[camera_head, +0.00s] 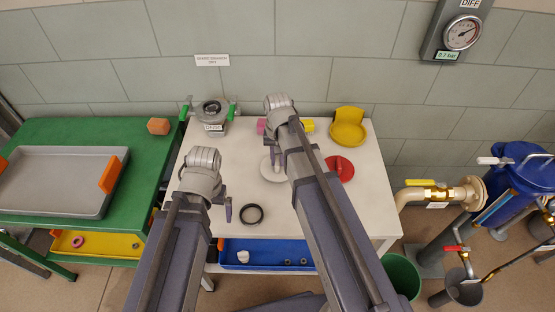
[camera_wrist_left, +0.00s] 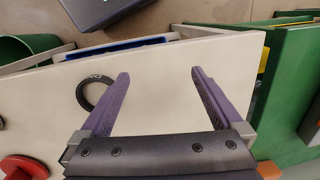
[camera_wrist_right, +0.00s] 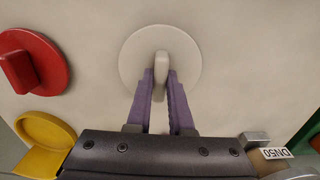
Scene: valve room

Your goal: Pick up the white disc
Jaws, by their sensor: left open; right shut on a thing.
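The white disc (camera_head: 268,171) lies on the white table, partly hidden by my right arm in the head view. In the right wrist view the disc (camera_wrist_right: 135,62) shows flat with an upright handle (camera_wrist_right: 161,64) at its middle. My right gripper (camera_wrist_right: 160,75) is shut on this handle, one finger on each side. I see no clear gap between disc and table. My left gripper (camera_wrist_left: 160,73) is open and empty above the table. A black ring (camera_wrist_left: 94,91) lies beside its fingers.
A red disc with a handle (camera_head: 341,169) and a yellow dish (camera_head: 347,132) are right of the white disc. A valve body (camera_head: 211,115) labelled DN50 stands back left. A blue tray (camera_head: 266,245) sits under the table's front. The green bench (camera_head: 95,132) adjoins left.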

